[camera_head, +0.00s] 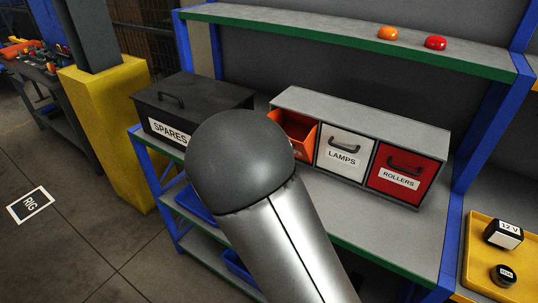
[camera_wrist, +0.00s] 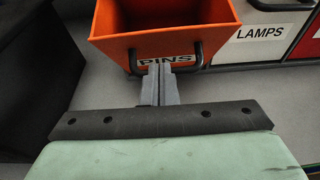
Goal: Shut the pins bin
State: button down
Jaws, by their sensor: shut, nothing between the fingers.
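The orange pins bin (camera_wrist: 112,24) is tipped open and sticks out of its housing in the wrist view, with its open top and inside showing. Its PINS label (camera_wrist: 165,59) and black handle (camera_wrist: 197,55) are on the front. In the head view the bin (camera_head: 297,126) shows at the left end of the grey housing (camera_head: 350,112), partly hidden by my arm. My gripper (camera_wrist: 156,68) is shut and empty, with its fingertips at the front of the bin over the label and handle. I cannot tell whether they touch. My arm hides the gripper in the head view.
The white lamps bin (camera_head: 344,154) and red rollers bin (camera_head: 402,170) are closed, to the right in the same housing. A black spares box (camera_head: 190,98) stands to the left. Orange and red domes (camera_head: 435,42) sit on the upper shelf. Bare grey counter (camera_head: 390,232) lies in front.

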jog(key=shift+w+d+r, duration=0.5)
jog(key=shift+w+r, duration=0.15)
jog(key=shift+r, duration=0.1)
jog(key=shift+w+d+r, duration=0.5)
jog(key=shift+w+r, duration=0.15)
jog(key=shift+r, duration=0.1)
jog(key=shift+w+d+r, duration=0.45)
jog(key=shift+w+d, duration=0.1)
jog(key=shift+w, duration=0.15)
jog(key=shift+w+d+r, duration=0.45)
jog(key=shift+w+d, duration=0.05)
jog(key=shift+w, duration=0.2)
jog(key=shift+w, duration=0.1)
